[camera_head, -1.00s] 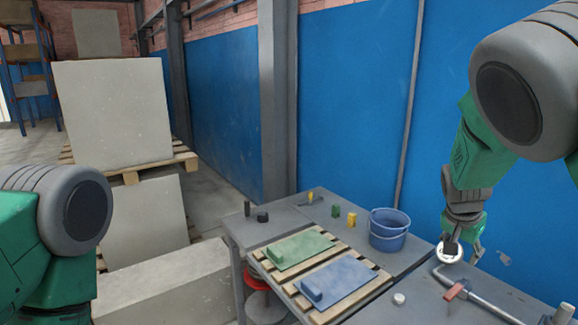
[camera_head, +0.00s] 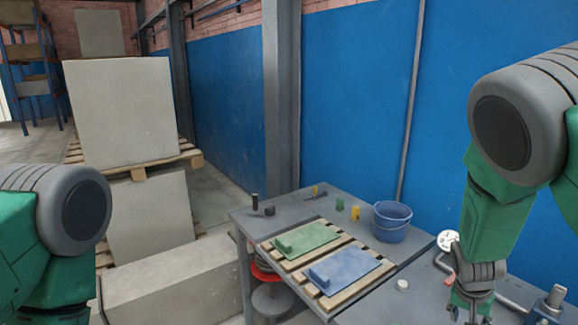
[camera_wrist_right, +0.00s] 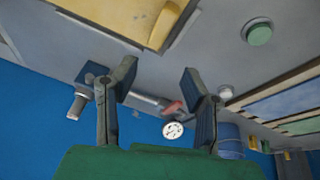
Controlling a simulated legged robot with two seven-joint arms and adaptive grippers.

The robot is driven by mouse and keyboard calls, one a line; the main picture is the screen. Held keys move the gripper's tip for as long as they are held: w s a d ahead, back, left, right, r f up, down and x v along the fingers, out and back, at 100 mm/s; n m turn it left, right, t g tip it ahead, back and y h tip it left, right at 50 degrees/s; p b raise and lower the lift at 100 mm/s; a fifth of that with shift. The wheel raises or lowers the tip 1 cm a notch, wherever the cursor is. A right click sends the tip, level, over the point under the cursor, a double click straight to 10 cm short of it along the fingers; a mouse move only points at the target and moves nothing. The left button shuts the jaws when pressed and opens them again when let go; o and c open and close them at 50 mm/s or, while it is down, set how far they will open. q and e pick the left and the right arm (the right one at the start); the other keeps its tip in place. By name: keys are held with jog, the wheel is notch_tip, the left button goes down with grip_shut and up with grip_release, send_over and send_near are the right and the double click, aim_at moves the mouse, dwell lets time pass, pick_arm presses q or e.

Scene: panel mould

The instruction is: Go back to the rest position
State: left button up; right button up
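My right gripper (camera_head: 472,314) hangs low over the near right part of the table in the head view. In the right wrist view my right gripper (camera_wrist_right: 160,78) has its two fingers well apart, with nothing between them. My right arm comes down from the upper right, and its fingertips are cut off or hard to see in the head view. At the left edge only an upper part of my left arm shows; my left gripper is out of view.
The grey table (camera_head: 290,213) carries a green panel (camera_head: 306,238), a blue panel (camera_head: 345,270), a blue bucket (camera_head: 391,222) and a white dial (camera_head: 448,240). Concrete blocks (camera_head: 120,110) stand at the left.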

jog(key=s+a+f+n+g+y, duration=0.1)
jog(key=s+a+f+n, duration=0.1)
jog(key=s+f, duration=0.55)
jog(key=s+a+f+n, duration=0.3)
jog(key=s+f, duration=0.1)
jog(key=s, duration=0.6)
jog(key=s+a+f+n+y, duration=0.1)
jog(key=s+a+n, duration=0.15)
jog(key=s, duration=0.45)
jog(key=s+a+f+n+y, duration=0.15)
jog(key=s+a, duration=0.25)
jog(key=s, duration=0.4)
pick_arm(q)
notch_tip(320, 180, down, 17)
jog(key=b, duration=1.7)
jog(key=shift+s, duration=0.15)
pick_arm(e)
notch_tip(320, 180, down, 16)
jog(key=shift+w, duration=0.3)
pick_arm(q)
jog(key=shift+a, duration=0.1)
pick_arm(e)
jog(key=shift+r, duration=0.1)
jog(key=shift+w, duration=0.15)
